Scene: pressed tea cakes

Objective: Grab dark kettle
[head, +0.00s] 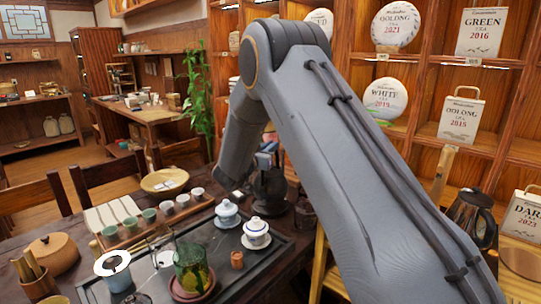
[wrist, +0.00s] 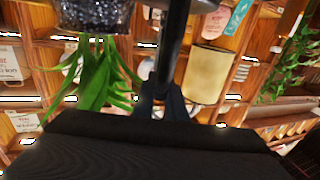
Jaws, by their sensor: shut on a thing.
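The dark kettle (head: 270,186) is at the back right end of the tea table, partly hidden behind my arm. My gripper (head: 266,160) is just above it, at the kettle's top, and is shut on it. The exact grip point is small and partly covered in the head view. In the wrist view my gripper (wrist: 168,100) shows as dark fingers against a dark upright bar. A large dark shape fills the bottom of that view; I cannot tell whether it is the kettle.
A row of small cups (head: 166,207) stands on a wooden strip behind.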

